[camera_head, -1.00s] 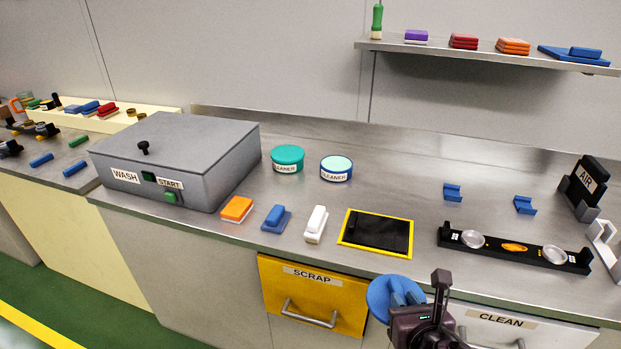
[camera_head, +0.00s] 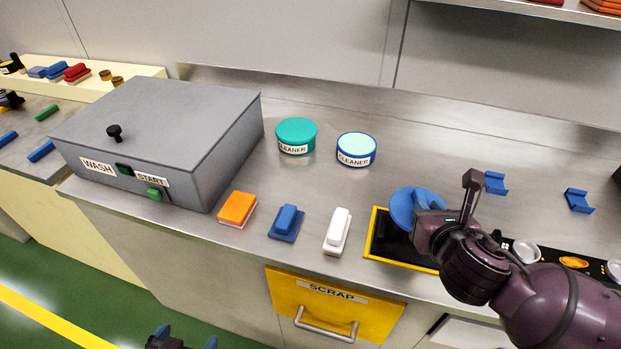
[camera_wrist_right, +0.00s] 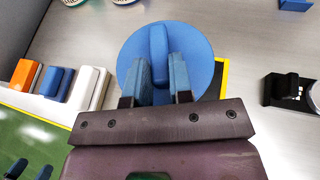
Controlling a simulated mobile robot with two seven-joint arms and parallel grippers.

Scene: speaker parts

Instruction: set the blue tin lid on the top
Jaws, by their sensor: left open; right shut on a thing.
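The round blue tin lid (camera_head: 407,203) is held by its raised ridge in my right gripper (camera_head: 428,213), above the yellow-edged black mat. In the right wrist view the lid (camera_wrist_right: 198,45) lies between and beyond the fingers (camera_wrist_right: 161,78), which are shut on the ridge. The blue-rimmed cleaner tin (camera_head: 356,150), with a pale green top, stands on the counter, left of and behind the lid. The lid is apart from it. My left gripper (camera_head: 187,340) is open and empty at the bottom edge, in front of the counter; its arm is out of view.
A teal cleaner tin (camera_head: 296,136) stands left of the blue-rimmed tin. The grey wash box (camera_head: 165,125) is further left. Orange (camera_head: 237,208), blue (camera_head: 287,222) and white (camera_head: 337,231) blocks line the front. The black-and-yellow mat (camera_head: 385,238) lies under the lid. Counter behind the tins is clear.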

